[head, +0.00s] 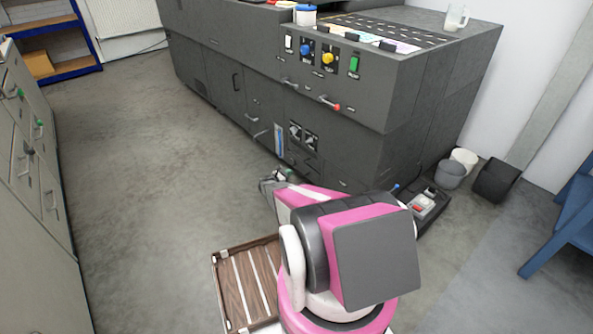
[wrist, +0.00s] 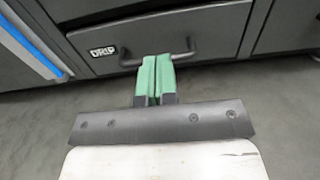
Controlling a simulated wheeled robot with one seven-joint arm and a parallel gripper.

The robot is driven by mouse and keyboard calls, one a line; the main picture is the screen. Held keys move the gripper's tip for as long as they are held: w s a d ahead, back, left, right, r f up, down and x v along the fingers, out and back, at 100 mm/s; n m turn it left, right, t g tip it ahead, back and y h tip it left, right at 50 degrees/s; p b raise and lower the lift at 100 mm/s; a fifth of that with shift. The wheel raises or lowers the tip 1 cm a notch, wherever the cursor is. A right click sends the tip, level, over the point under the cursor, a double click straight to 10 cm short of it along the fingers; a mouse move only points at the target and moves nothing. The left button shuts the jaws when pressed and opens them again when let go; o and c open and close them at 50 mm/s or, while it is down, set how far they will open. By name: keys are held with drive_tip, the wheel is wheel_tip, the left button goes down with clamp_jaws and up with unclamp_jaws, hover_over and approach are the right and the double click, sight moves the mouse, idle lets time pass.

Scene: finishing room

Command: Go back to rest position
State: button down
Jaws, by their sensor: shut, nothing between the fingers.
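My gripper (wrist: 157,62) has green fingertips pressed together with nothing between them. In the wrist view the tips overlap the dark bar handle (wrist: 182,57) of a grey drawer labelled DRIP (wrist: 103,51). Whether they touch the handle I cannot tell. In the head view my gripper (head: 284,174) is low beside the front of the big grey machine (head: 225,85), and my pink and white arm reaches out to it. My arm hides part of the machine's lower front.
A wooden slatted tray (head: 247,283) is beside my arm. A black tray with small items (head: 428,208) lies on the floor at right, near grey (head: 450,174) and white buckets. Grey cabinets (head: 40,190) stand at left. The floor (head: 150,170) between the cabinets and machine is clear.

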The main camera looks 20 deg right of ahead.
drive_tip(key=s+a+r+m+g+y, duration=0.2)
drive_tip(key=s+a+r+m+y, duration=0.3)
drive_tip(key=s+r, duration=0.7)
drive_tip(key=s+a+r+m+g+y, duration=0.1)
drive_tip(key=s+a+r+m+y, duration=0.5)
drive_tip(key=s+a+r+m, duration=0.3)
drive_tip(key=s+a+r+m+g+y, duration=0.2)
drive_tip(key=s+a+r+m+y, duration=0.4)
drive_tip(key=s+a+r, duration=0.5)
drive_tip(key=s+r+m, duration=0.1)
drive_tip(key=s+r, duration=0.5)
drive_tip(key=s, duration=0.3)
drive_tip(key=shift+a+r+m+g, duration=0.2)
drive_tip(key=shift+a+m+g, duration=0.1)
drive_tip(key=shift+s, duration=0.1)
